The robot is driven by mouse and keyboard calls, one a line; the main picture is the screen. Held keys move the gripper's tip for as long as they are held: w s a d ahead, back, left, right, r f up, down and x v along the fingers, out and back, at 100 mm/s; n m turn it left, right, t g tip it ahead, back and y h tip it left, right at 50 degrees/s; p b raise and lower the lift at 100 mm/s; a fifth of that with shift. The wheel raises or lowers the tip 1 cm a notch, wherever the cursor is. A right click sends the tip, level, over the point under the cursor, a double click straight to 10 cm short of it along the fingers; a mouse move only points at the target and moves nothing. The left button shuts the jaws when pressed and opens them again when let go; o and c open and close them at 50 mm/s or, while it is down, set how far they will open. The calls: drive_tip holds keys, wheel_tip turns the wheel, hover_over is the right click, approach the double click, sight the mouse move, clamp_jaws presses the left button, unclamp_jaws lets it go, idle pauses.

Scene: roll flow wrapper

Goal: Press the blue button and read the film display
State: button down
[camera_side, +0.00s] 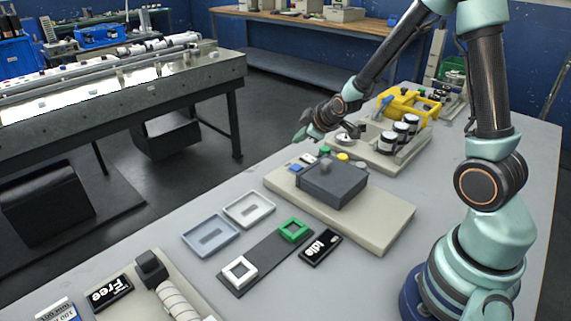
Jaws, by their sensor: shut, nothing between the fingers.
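The blue button (296,168) is a small blue square at the left edge of a dark grey box's beige base. My gripper (301,137) is above and behind the blue button, apart from it, shut and empty. A black display reading "Free" (109,293) lies at the front left, beside a white roll. Another black display reading "Idle" (320,247) lies in front of the beige base. The small print on both displays is too small to read, so I cannot tell which one is the film display.
The dark grey box (335,183) has green, white and yellow parts near the blue button. Two shallow trays (210,235) and a dark strip with white and green square frames (265,262) lie in front. Several dark-and-white rolls (388,143) stand behind.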

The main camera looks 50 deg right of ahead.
sight(300, 169)
drive_tip(key=shift+f, duration=3.15)
drive_tip(key=shift+d+f, duration=0.1)
drive_tip(key=shift+f, duration=0.3)
drive_tip(key=shift+f, duration=0.45)
idle(0.5)
drive_tip(key=shift+r, duration=0.85)
drive_tip(key=shift+r, duration=2.5)
